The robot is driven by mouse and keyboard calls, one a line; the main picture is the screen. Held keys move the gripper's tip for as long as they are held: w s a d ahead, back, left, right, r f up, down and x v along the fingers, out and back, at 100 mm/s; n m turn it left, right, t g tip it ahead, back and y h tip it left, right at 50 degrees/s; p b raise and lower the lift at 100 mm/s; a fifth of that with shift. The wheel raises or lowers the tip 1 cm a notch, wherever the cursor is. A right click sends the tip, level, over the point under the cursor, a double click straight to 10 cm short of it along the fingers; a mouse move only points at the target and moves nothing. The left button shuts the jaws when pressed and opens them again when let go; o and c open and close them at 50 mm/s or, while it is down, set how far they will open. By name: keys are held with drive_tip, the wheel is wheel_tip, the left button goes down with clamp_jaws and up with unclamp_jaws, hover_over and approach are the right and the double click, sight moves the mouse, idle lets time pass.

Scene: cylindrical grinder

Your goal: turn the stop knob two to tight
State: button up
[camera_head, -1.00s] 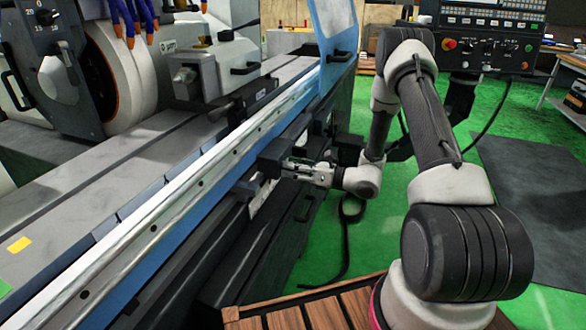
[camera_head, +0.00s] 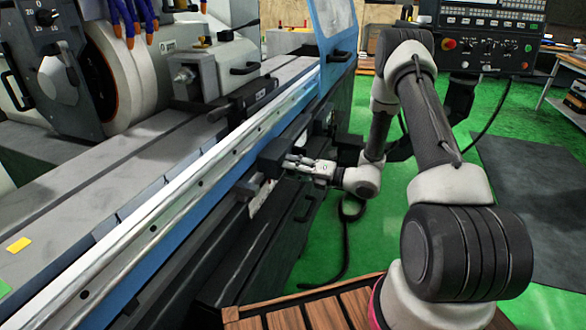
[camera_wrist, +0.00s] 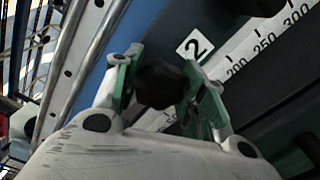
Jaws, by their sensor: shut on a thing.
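The stop knob two (camera_wrist: 160,84) is a black knob in the wrist view, below a white label with a "2" (camera_wrist: 195,46). My gripper (camera_wrist: 162,88) has its two green-padded fingers on either side of the knob and is shut on it. In the head view my gripper (camera_head: 290,162) is at the front face of the grinder, beside a dark block (camera_head: 274,155) below the rail. The knob itself is hidden there by the gripper and block.
A white scale (camera_wrist: 262,45) with numbers runs beside the knob. The grinder's long metal rail (camera_head: 190,190) and blue edge lie just left of my gripper. A blue-framed guard door (camera_head: 335,30) stands beyond. Green floor right of the machine is partly free.

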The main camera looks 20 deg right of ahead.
drive_tip(key=shift+m, duration=1)
drive_tip(key=o, duration=1)
drive_tip(key=shift+o, duration=0.2)
drive_tip(key=shift+d, duration=0.1)
drive_tip(key=v, duration=1.2)
